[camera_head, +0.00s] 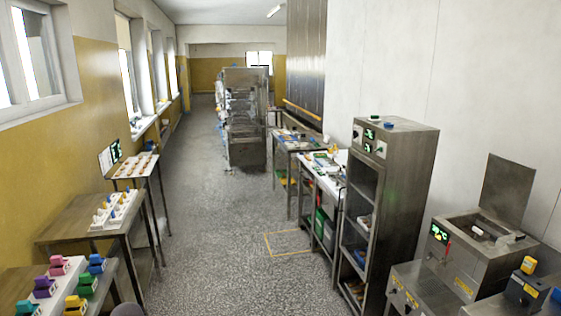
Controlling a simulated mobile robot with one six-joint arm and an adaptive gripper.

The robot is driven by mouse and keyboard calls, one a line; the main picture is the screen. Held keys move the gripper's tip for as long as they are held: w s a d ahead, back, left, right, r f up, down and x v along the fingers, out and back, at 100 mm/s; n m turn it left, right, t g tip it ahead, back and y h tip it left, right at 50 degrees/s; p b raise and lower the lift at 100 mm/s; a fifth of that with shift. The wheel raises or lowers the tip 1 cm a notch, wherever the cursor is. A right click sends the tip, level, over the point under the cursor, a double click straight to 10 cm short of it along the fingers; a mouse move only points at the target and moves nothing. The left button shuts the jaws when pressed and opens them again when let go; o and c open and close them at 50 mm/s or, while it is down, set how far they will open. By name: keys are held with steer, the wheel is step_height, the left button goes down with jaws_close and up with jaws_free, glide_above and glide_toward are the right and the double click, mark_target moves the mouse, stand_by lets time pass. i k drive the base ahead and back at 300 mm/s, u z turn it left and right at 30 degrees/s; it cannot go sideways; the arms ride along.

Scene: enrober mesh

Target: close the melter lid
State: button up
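The melter (463,260) appears to be the steel box-shaped machine at the right, with a green-lit display on its front and an open top. Its lid (506,190) is a flat steel plate standing upright at the back edge, close to the white wall. A light-coloured piece and other small parts show inside the opening; I cannot tell what they are. My gripper is not recognisable in this view. A dark rounded shape at the bottom edge may be part of my arm.
A tall steel cabinet (410,170) stands left of the melter. A small unit with a yellow knob (528,265) is at the right. Tables with coloured items (55,230) line the left wall. The speckled floor aisle (215,225) is clear, with a yellow outlined rectangle.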

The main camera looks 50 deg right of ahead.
mark_target(507, 184)
steer(key=u, duration=1.4)
steer(key=k, duration=0.1)
steer(key=z, duration=3.15)
steer(key=k, duration=0.15)
steer(key=z, duration=1.4)
steer(key=i, duration=0.65)
